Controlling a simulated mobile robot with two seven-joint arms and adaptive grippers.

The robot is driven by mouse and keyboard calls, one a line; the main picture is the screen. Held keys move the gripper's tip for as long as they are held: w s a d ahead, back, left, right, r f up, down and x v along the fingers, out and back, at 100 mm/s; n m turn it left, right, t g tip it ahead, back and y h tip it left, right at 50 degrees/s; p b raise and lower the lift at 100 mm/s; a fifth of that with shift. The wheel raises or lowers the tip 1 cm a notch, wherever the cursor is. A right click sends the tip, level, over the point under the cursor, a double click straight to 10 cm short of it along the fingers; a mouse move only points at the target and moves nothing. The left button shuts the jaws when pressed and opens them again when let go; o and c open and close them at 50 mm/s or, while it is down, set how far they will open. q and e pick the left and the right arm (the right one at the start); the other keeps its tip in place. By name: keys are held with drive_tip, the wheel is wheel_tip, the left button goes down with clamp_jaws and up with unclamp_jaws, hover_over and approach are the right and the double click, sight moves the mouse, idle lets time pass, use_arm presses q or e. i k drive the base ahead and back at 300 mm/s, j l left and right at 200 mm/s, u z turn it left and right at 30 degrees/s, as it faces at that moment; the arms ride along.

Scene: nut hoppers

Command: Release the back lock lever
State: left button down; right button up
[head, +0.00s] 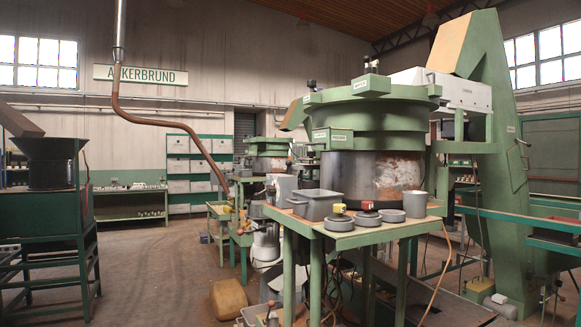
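A large hopper stands right of the middle, with a green upper ring (370,115) over a scuffed steel drum (372,175). A small black-topped fitting (311,86) stands on the left of its rim, and another dark fitting (371,66) stands on top. Small labels on the green parts are too small to read. I cannot tell whether either fitting is the back lock lever, and the far side of the hopper is hidden. Neither of my grippers is in view.
A green table (350,237) before the hopper bears a grey bin (316,204), round grey dishes (367,219) and a metal cup (415,204). A yellowish container (228,299) lies on the floor. A dark hopper on a green stand (45,215) is at left. Open floor (150,270) lies between.

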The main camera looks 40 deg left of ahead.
sight(289, 162)
drive_tip(key=i+j, duration=0.1)
drive_tip(key=j, duration=0.3)
drive_tip(key=i+j, duration=0.15)
drive_tip(key=j, duration=0.3)
drive_tip(key=i+j, duration=0.1)
drive_tip(key=j, duration=0.3)
drive_tip(key=i+j+z, duration=0.1)
drive_tip(key=j, duration=0.35)
drive_tip(key=i+j, duration=0.15)
drive_tip(key=j, duration=0.3)
drive_tip(key=i+j, duration=0.1)
drive_tip(key=j, duration=0.3)
